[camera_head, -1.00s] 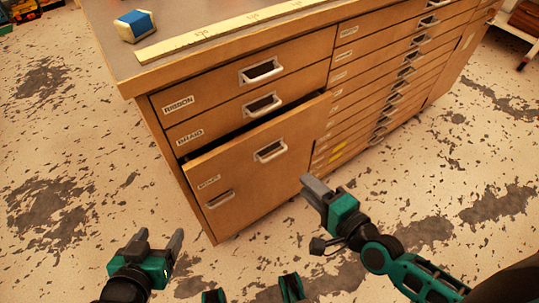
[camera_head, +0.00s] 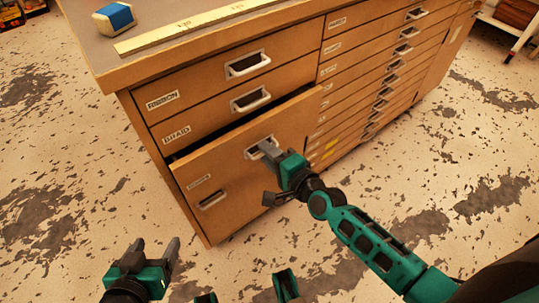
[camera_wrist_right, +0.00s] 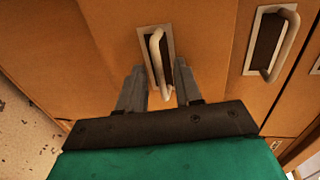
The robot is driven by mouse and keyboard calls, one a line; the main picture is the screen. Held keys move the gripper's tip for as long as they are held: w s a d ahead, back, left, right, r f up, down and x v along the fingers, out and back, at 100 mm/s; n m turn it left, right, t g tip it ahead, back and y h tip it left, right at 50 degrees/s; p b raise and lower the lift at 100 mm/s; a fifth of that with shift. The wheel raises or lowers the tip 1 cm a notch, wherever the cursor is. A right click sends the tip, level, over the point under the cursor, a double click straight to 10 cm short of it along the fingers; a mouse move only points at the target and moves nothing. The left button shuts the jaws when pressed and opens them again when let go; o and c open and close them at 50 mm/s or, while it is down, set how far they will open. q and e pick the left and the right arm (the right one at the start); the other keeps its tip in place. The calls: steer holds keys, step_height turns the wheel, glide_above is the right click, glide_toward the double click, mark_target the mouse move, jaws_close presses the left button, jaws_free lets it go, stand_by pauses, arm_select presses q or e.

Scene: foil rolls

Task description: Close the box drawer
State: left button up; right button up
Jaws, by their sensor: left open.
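The box drawer (camera_head: 240,175) is the large bottom-left drawer of the wooden cabinet. It stands partly out, with a dark gap along its top edge. Its label is too blurred to read. Its upper metal handle (camera_wrist_right: 157,60) shows in the right wrist view. My right gripper (camera_head: 268,149) is at this handle in the head view. In the right wrist view its two fingers are apart, on either side of the handle's lower end; whether they touch it I cannot tell. My left gripper (camera_head: 155,245) is open and empty, low over the floor, left of the drawer.
The ribbon drawer (camera_head: 205,85) and the braid drawer (camera_head: 208,121) above look shut. Several shallow drawers (camera_head: 385,75) fill the cabinet's right side. A blue-and-white block (camera_head: 114,18) and a long ruler (camera_head: 185,27) lie on the cabinet top. The floor in front is clear.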

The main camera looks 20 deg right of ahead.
jaws_close()
stand_by(1.4)
